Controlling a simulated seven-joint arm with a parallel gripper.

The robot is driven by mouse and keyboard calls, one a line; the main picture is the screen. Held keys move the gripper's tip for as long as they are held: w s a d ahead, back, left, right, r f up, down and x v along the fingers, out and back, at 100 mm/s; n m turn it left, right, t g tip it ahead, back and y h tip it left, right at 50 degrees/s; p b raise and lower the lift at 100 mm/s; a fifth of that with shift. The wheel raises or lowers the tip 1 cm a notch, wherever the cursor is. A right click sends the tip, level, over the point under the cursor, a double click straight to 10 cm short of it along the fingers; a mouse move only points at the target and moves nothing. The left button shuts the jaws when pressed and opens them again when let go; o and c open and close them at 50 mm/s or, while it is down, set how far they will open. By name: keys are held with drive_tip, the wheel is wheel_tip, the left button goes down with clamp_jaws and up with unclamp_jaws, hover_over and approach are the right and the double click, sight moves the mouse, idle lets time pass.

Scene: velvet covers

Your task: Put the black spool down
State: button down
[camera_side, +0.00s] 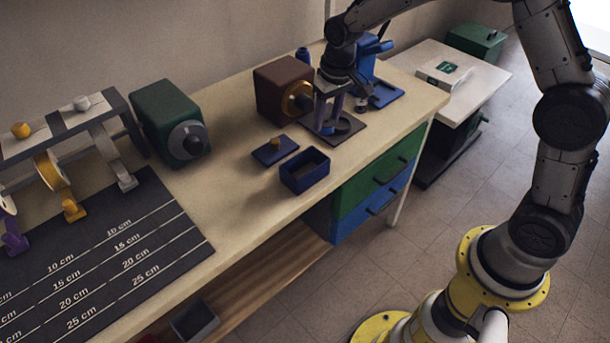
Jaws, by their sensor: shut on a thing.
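My gripper (328,119) points down over a dark square plate (322,137) near the right end of the workbench. It is shut on a small dark thing between its fingers, which fits the black spool. The fingers and the dark plate behind make its outline hard to see. I cannot tell whether it touches the plate. A dark round dish or ring (349,125) shows on the plate, just right of the fingers.
A brown box with a gold ring (277,92) stands close left of my gripper. A blue device (388,95) stands close right. An open blue box (304,178) and a blue lid (270,153) lie in front.

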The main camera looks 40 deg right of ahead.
drive_tip(key=n, duration=0.1)
approach(305, 164)
wheel_tip(305, 164, up, 2)
drive_tip(key=s+a, duration=0.2)
drive_tip(key=f, duration=0.2)
drive_tip(key=shift+w+a+f, duration=0.15)
drive_tip(key=shift+a+f, duration=0.2)
drive_tip(key=shift+f, duration=2.5)
drive_tip(key=shift+f, duration=0.1)
drive_tip(key=shift+c, duration=1.7)
unclamp_jaws()
